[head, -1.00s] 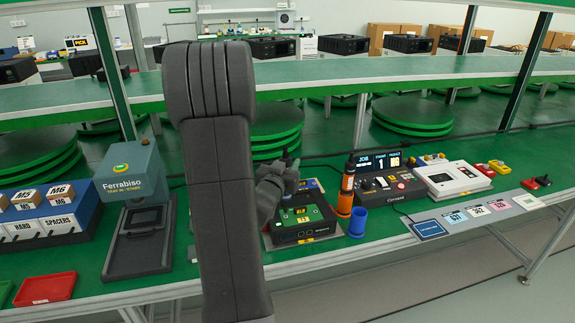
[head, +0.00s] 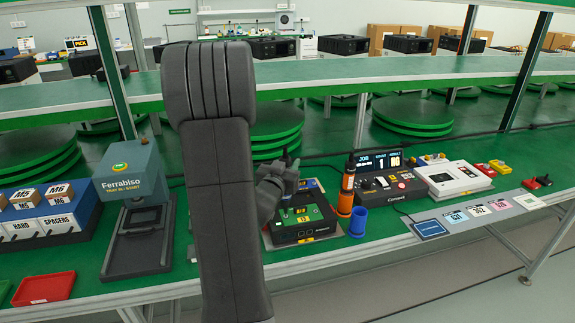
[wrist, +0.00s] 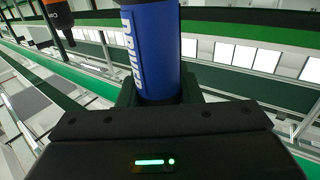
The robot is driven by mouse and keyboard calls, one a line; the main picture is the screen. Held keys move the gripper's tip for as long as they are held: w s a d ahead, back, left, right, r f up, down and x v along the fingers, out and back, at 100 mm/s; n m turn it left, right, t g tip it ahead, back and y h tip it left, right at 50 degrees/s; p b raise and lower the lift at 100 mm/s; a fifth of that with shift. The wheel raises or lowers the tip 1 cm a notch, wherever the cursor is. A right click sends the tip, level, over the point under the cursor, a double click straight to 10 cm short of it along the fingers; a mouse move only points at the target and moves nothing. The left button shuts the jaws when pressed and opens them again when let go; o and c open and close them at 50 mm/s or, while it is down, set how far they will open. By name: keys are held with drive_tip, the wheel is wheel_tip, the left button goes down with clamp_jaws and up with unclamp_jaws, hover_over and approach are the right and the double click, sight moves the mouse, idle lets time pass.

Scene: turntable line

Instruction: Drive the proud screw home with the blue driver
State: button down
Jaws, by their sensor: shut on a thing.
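My gripper (head: 277,184) is over the dark unit on the bench, partly hidden behind my own arm. In the wrist view, my gripper (wrist: 160,97) is shut on the blue driver (wrist: 152,45), whose blue handle with white lettering rises between the jaws.
An orange driver (head: 347,190) stands upright just right of the unit, close to an empty blue cup (head: 357,223). A control box with a lit display (head: 388,160) is further right.

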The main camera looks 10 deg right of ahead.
sight(285, 151)
drive_tip(key=shift+f+b, duration=0.3)
drive_tip(key=shift+b, duration=0.05)
drive_tip(key=shift+r, duration=0.1)
drive_tip(key=shift+r+p, duration=2)
drive_tip(key=shift+r, duration=1.05)
drive_tip(key=shift+f, duration=0.1)
